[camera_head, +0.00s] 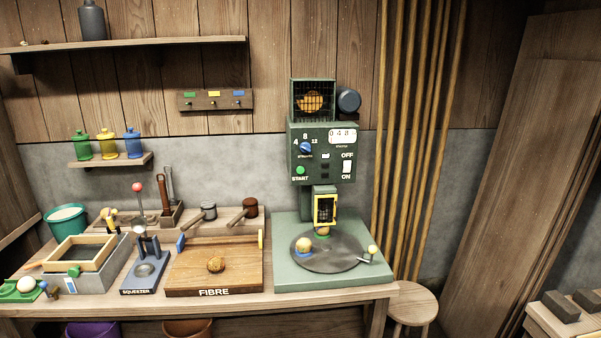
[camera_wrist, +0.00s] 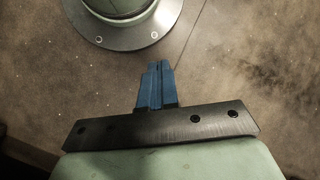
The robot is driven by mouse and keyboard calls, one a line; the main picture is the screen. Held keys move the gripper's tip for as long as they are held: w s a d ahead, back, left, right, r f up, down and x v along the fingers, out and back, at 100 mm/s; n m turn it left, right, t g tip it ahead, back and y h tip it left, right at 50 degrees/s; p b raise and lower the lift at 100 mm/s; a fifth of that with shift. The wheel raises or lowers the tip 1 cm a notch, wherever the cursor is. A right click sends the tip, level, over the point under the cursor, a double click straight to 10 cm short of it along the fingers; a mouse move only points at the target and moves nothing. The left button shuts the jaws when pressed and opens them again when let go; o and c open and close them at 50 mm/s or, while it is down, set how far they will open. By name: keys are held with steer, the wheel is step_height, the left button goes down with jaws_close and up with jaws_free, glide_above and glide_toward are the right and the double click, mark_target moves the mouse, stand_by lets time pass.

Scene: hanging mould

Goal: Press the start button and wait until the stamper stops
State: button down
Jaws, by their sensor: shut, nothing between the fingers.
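In the head view, the green stamper machine (camera_head: 322,168) stands on its base at the right end of the bench. Its round green start button (camera_head: 300,170) is at the lower left of the panel, marked START. A blue dial (camera_head: 305,147), a counter (camera_head: 342,136) and an ON/OFF switch (camera_head: 347,168) share the panel. A yellow-framed guard (camera_head: 324,209) is below it, above a dark round table (camera_head: 328,252) carrying a pale ball (camera_head: 303,245). My gripper (camera_wrist: 158,68) shows only in the wrist view, blue fingers together and empty, over a brown floor, away from the button.
Left of the machine are the wooden FIBRE tray (camera_head: 240,275) with a brown ball, the blue squeezer (camera_head: 148,265) and a framed grey box (camera_head: 85,270). A stool (camera_head: 412,304) stands at the bench's right end. Tall poles (camera_head: 410,130) lean behind it.

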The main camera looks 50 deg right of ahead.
mark_target(300, 170)
steer(key=w+d+r+m+t+y, duration=0.25)
steer(key=w+d+r, duration=0.2)
steer(key=w, duration=0.55)
steer(key=w+d+r+m+t+y, duration=0.1)
steer(key=w+d+r+t+y, duration=0.25)
steer(key=w, duration=0.65)
steer(key=w+d+r+t+h, duration=0.1)
steer(key=w+d+r+t, duration=0.2)
steer(key=w+d+r, duration=0.5)
steer(key=w+d+r+t, duration=0.3)
steer(key=w+d+r, duration=0.2)
steer(key=d+r, duration=0.4)
steer(key=w+d+r+m+t+h, duration=0.1)
steer(key=w+d+r+t+h, duration=0.15)
steer(key=d+r, duration=0.8)
steer(key=w+d+r+m+t+h, duration=0.1)
steer(key=d+r+t, duration=0.2)
steer(key=d+r, duration=0.75)
steer(key=s+d+r+t+h, duration=0.2)
steer(key=s+d+r, duration=0.2)
steer(key=d+r, duration=0.4)
steer(key=s+d+r+t+h, duration=0.2)
steer(key=s+d+r, duration=0.2)
steer(key=d+r, duration=0.5)
steer(key=d, duration=0.7)
steer(key=shift+s+r, duration=0.2)
steer(key=shift+s, duration=0.1)
steer(key=shift+w, duration=0.1)
steer(key=shift+w+d, duration=3.05)
